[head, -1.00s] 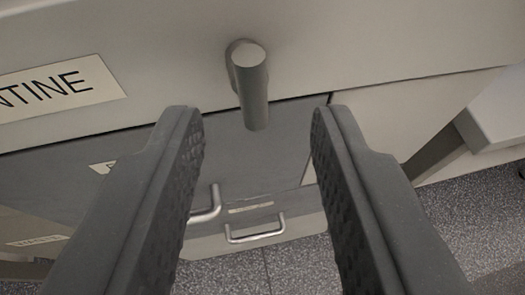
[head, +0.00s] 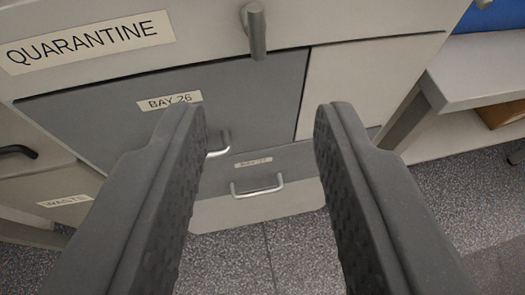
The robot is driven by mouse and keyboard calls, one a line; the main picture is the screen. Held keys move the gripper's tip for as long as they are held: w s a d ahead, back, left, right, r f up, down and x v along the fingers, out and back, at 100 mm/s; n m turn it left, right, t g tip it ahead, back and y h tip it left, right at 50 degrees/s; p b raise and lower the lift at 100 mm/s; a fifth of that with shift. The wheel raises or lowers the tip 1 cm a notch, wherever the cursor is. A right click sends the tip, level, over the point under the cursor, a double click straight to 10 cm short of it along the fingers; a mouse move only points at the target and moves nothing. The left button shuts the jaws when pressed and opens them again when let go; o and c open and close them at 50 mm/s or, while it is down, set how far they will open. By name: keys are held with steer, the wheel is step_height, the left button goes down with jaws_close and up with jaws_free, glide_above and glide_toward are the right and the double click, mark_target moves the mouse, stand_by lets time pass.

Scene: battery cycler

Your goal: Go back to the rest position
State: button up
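My gripper (head: 260,125) is open and empty, its two dark ribbed fingers spread wide in the head view. Beyond and above the fingertips is a grey peg-like handle (head: 256,32) on the pale front marked QUARANTINE (head: 90,42). The handle stands apart from both fingers. Below it is a dark grey front labelled BAY 26 (head: 169,100); its metal handle (head: 219,146) is partly hidden behind the left finger.
A lower drawer has a metal handle (head: 257,188). A front labelled WASTE (head: 66,201) is at left, with a black handle (head: 17,152) above it. A pale bench (head: 480,75) stands at right, with a brown box (head: 502,113) beneath. Speckled floor (head: 235,255) is clear below.

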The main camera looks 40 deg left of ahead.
stand_by(0.4)
steer(key=w+d+r+m+t+h+b, duration=0.1)
steer(key=d+r+t+h+b, duration=0.3)
steer(key=r, duration=0.7)
steer(key=d+r+m+g+h+b, duration=0.15)
steer(key=d+r, duration=0.35)
steer(key=r, duration=0.5)
steer(key=w+d+r+m+t+h+b, duration=0.1)
steer(key=d+r+m+t+h+b, duration=0.3)
steer(key=r, duration=0.7)
steer(key=s+d+r+b, duration=0.2)
steer(key=s+d+r, duration=0.2)
steer(key=s+r, duration=0.8)
steer(key=s+r+b, duration=0.1)
steer(key=s+r, duration=0.1)
steer(key=s, duration=0.3)
steer(key=s+a+r+m+g+b, duration=0.1)
steer(key=s+r, duration=0.1)
steer(key=s, duration=0.3)
steer(key=s+r+b, duration=0.1)
steer(key=s+r, duration=0.1)
steer(key=s, duration=0.3)
steer(key=shift+s+a+r+y, duration=0.3)
steer(key=shift+s+a+y, duration=0.05)
steer(key=shift+s, duration=0.05)
steer(key=shift+a+m, duration=0.1)
steer(key=shift+m, duration=0.15)
